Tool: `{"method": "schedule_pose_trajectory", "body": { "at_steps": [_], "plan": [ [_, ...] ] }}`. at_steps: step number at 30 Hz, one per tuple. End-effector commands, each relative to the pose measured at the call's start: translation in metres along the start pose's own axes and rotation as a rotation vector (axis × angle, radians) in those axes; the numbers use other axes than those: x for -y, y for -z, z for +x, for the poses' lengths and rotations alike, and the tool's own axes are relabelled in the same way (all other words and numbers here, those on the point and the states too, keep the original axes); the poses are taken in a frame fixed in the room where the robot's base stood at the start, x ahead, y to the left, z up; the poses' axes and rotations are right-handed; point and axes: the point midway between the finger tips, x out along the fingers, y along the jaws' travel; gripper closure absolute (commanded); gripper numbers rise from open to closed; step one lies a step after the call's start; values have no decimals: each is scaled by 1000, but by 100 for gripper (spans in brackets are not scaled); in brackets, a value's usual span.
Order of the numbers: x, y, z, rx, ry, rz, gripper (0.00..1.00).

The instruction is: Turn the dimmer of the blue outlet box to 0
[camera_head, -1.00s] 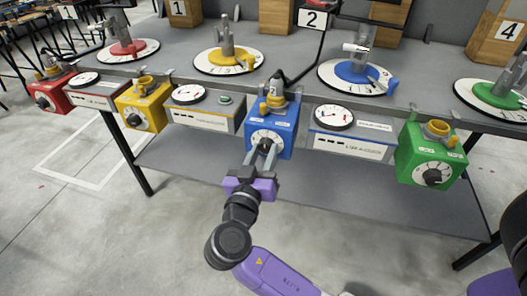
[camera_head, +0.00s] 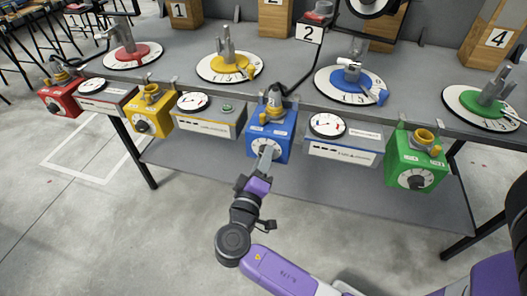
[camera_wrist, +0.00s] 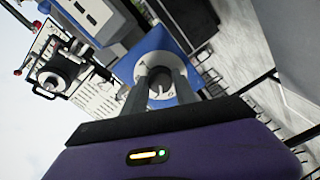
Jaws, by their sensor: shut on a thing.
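The blue outlet box (camera_head: 285,122) hangs on the table's front edge in the middle of the head view. Its front carries a white dial with the dimmer knob, mostly covered by my gripper. My gripper (camera_head: 267,154) reaches up to the dial and is shut on the dimmer. In the wrist view the blue box (camera_wrist: 153,42) appears tilted, and the dimmer knob (camera_wrist: 161,80) shows between the two fingers. The knob's pointer reading cannot be made out.
Yellow (camera_head: 150,113), red (camera_head: 60,100) and green (camera_head: 414,150) outlet boxes hang along the same edge, with gauge boxes between. A black cable (camera_head: 310,72) rises from the blue box's plug. Open floor lies in front, below the lower shelf.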

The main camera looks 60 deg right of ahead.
Motion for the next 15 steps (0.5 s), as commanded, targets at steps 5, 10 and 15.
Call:
{"method": "schedule_pose_trajectory", "body": {
  "at_steps": [5, 10, 15],
  "plan": [
    [-5, 3, 0, -1, 0, -160, 100],
    [-4, 2, 0, -1, 0, -290, 100],
    [-3, 2, 0, -1, 1, -388, 100]
  ]
}}
